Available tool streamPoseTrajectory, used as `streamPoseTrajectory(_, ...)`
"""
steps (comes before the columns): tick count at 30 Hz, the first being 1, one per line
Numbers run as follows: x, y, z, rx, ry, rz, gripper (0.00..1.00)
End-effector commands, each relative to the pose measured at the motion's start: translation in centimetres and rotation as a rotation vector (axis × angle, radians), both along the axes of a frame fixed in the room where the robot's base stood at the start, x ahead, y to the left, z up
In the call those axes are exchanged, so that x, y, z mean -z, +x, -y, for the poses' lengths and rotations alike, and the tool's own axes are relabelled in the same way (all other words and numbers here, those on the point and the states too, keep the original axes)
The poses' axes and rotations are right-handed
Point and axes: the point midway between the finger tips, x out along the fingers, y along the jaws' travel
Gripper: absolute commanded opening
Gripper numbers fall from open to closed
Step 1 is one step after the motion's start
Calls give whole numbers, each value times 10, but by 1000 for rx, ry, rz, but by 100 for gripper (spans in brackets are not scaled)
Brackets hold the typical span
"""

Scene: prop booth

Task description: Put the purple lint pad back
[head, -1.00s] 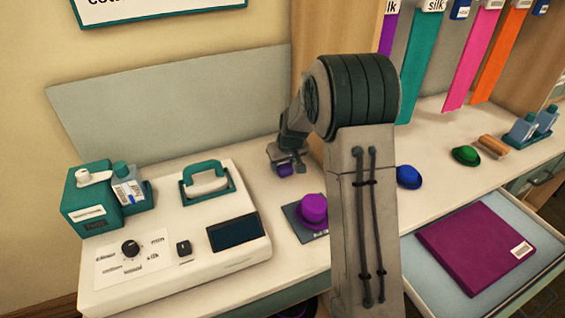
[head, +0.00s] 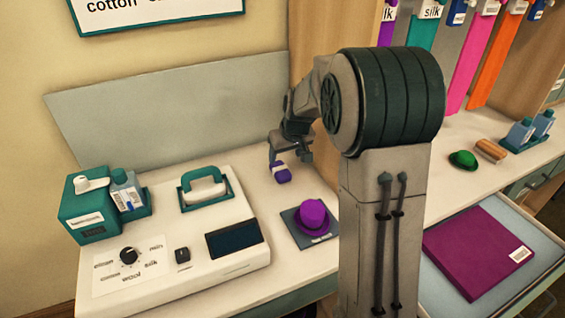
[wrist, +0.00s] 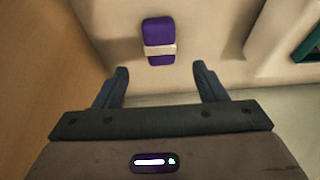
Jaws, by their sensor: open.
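The purple lint pad (head: 282,174), with a pale band around it, is on the white counter behind the purple hat in the head view. It also shows in the wrist view (wrist: 158,30), just beyond my fingertips and centred between them. My gripper (head: 289,158) is open beside and above the pad, with one finger on each side in the picture. In the wrist view my gripper (wrist: 161,70) holds nothing, and bare counter shows between its fingers. I cannot tell how large the gap to the pad is.
A purple hat (head: 313,215) sits on a dark labelled mat (head: 291,225). A white machine (head: 225,262) with a teal-handled iron (head: 205,187) stands left, and a grey panel (head: 180,115) behind.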

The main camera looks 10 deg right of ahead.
Motion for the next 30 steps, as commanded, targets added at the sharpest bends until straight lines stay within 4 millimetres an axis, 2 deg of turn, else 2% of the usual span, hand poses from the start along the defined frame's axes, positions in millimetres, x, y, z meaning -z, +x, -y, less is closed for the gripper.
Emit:
streamPoseTrajectory(3, -18, -7, 2, 0, 0, 2, 65)
streamPoseTrajectory(8, -29, -13, 2, 1, 0, 0, 65)
streamPoseTrajectory(11, -37, -27, 0, 8, 2, -7, 65)
streamPoseTrajectory(14, -47, -55, -4, 22, 5, -24, 65)
streamPoseTrajectory(21, -64, -155, -13, 85, 9, -86, 65)
streamPoseTrajectory(27, -62, -237, -16, 142, 3, -136, 65)
streamPoseTrajectory(30, -57, -268, -15, 168, -2, -156, 65)
